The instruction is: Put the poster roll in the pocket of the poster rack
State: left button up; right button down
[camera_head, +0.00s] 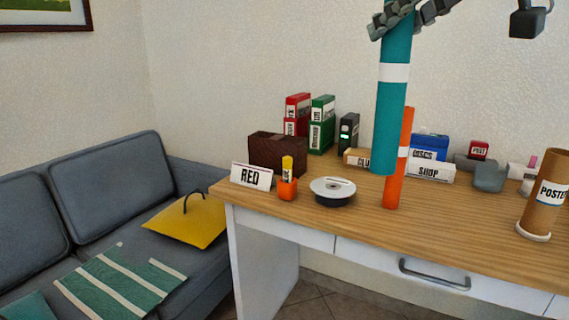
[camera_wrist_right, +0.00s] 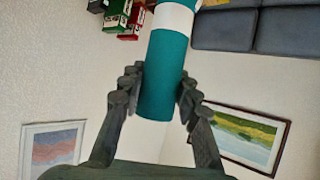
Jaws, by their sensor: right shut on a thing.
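A long teal poster roll (camera_head: 390,120) with a white band hangs nearly upright over the desk in the head view. My right gripper (camera_head: 394,18) is shut on it near its upper end; the roll also shows between the fingers in the right wrist view (camera_wrist_right: 164,75). The poster rack (camera_head: 545,195) is a brown tube with a cut-off "POSTE" label and a white base, at the desk's right. The roll is left of the rack and apart from it. An orange roll (camera_head: 394,185) with a white band stands behind the teal one, partly hidden. My left gripper is not in view.
The desktop is clear between the orange roll and the rack. A dark hanging object (camera_head: 528,20) is unclear.

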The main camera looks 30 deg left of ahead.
aim_at(293, 170)
jog(key=i+j, duration=0.35)
jog(key=j, duration=0.15)
jog(key=i+j, duration=0.3)
jog(key=j, duration=0.2)
jog(key=i+j, duration=0.45)
jog(key=i+z, duration=0.05)
